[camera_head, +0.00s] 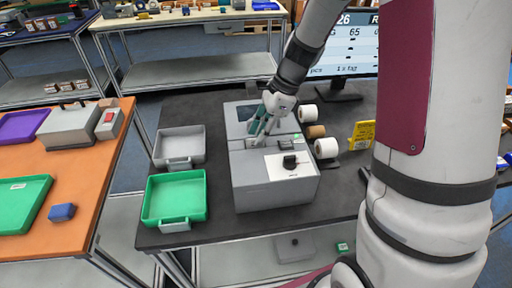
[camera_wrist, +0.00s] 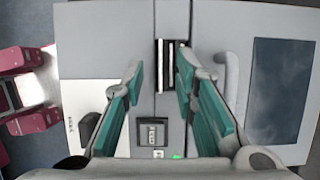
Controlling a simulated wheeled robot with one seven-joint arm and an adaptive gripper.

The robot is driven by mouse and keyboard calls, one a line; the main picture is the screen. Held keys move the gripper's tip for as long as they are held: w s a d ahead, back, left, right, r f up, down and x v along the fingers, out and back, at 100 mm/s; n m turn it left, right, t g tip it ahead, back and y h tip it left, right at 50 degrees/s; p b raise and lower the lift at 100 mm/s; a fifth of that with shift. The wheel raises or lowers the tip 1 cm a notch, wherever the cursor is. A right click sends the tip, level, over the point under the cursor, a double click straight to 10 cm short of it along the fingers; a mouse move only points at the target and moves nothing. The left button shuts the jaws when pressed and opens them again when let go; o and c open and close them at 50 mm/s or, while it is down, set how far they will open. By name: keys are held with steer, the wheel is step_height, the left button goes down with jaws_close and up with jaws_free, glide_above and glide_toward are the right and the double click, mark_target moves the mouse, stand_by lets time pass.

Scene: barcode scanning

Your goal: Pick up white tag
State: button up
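My gripper (camera_wrist: 160,72) is open, with its two green-padded fingers apart. It points down over the top of the grey label printer (camera_head: 272,188). In the wrist view a dark slot (camera_wrist: 160,88) in the printer top lies between the fingertips, the right finger overlapping its right edge. Thin white strips (camera_wrist: 171,55) show in this slot; I cannot tell whether one is the white tag. Nothing is visibly held. In the head view my gripper (camera_head: 260,127) hides the slot area.
A grey tray (camera_head: 180,163) and a green tray (camera_head: 150,212) stand left of the printer on the dark table (camera_head: 225,233). White rolls (camera_head: 326,148), a yellow item (camera_head: 362,135) and a monitor (camera_head: 352,60) are to its right and behind. An orange table (camera_head: 85,205) is at left.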

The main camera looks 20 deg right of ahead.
steer(key=shift+x, duration=0.9)
jaws_close()
